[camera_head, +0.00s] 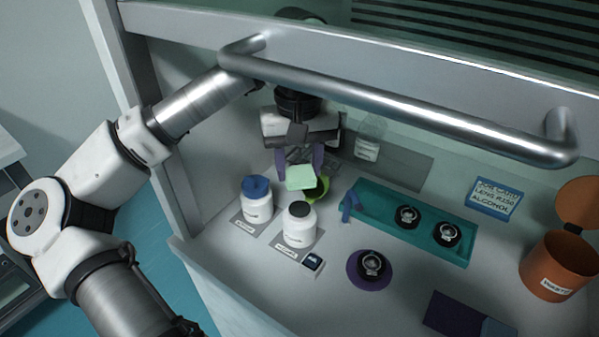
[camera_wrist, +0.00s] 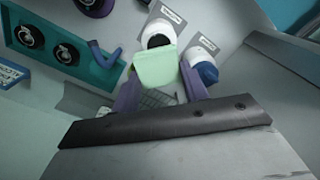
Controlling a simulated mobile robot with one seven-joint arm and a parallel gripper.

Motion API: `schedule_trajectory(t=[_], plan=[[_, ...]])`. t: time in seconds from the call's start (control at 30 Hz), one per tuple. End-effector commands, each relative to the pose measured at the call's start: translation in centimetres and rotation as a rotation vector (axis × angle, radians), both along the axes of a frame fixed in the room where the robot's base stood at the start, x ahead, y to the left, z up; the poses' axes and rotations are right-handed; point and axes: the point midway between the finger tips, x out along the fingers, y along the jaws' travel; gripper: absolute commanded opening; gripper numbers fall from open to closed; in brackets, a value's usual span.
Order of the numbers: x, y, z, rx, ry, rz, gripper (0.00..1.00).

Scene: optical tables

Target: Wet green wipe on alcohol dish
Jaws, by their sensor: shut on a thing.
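My gripper (camera_head: 301,163) is shut on a pale green wipe (camera_head: 300,178), held between its purple fingers. In the wrist view the wipe (camera_wrist: 157,68) also shows between the fingers. A small yellow-green dish (camera_head: 323,184) with a dark middle shows just behind and right of the wipe. The wipe overlaps part of the dish in the head view; I cannot tell if they touch.
White bottles with a blue cap (camera_head: 257,196) and a black cap (camera_head: 299,223) stand close in front. A teal tray (camera_head: 385,222) with black-ringed lenses lies right. A clear bottle (camera_head: 369,140) stands behind. An orange bin (camera_head: 552,268) is far right. A metal handle (camera_head: 400,105) crosses above.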

Motion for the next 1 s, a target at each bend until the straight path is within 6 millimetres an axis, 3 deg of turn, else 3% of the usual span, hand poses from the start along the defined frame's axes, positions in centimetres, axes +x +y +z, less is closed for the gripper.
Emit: schedule_trajectory(t=[0.27,0.7,1.0], plan=[[0.0,0.0,-1.5,0.000,0.000,0.000,0.26],[0.0,0.0,-5.7,0.000,0.000,0.001,0.26],[0.0,0.0,-5.9,0.000,0.000,0.000,0.26]])
